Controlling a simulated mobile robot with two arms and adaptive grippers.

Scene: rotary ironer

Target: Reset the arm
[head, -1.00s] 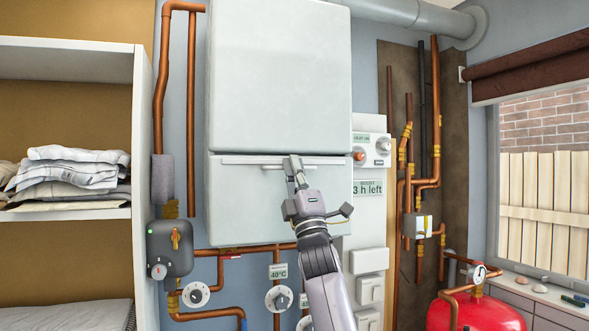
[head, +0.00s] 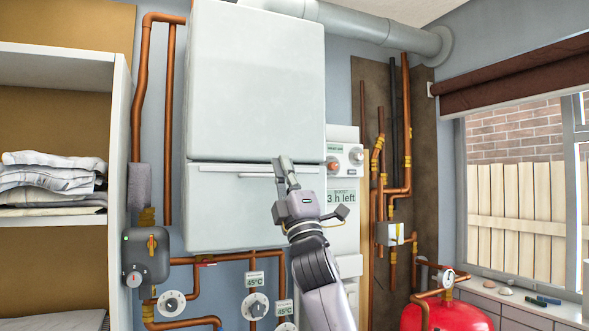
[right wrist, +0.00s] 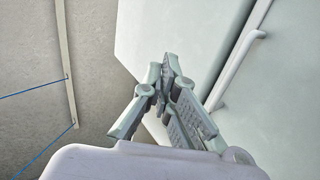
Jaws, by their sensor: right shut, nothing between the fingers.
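My right gripper (head: 284,168) is shut and empty in the head view, in front of the right part of the white wall unit (head: 255,75). It overlaps the right end of the white bar handle (head: 262,170) in the picture; whether it touches cannot be told there. In the right wrist view the fingers (right wrist: 168,68) are closed together at the tips, with the handle (right wrist: 235,65) to their right and apart from them. My left gripper is not in view.
A control panel (head: 346,160) is right of the unit. A grey valve box (head: 146,255), copper pipes and dials (head: 255,306) are at the lower left. A shelf (head: 55,219) with folded linen (head: 50,180) stands left. A red tank (head: 445,317) is lower right, below the window.

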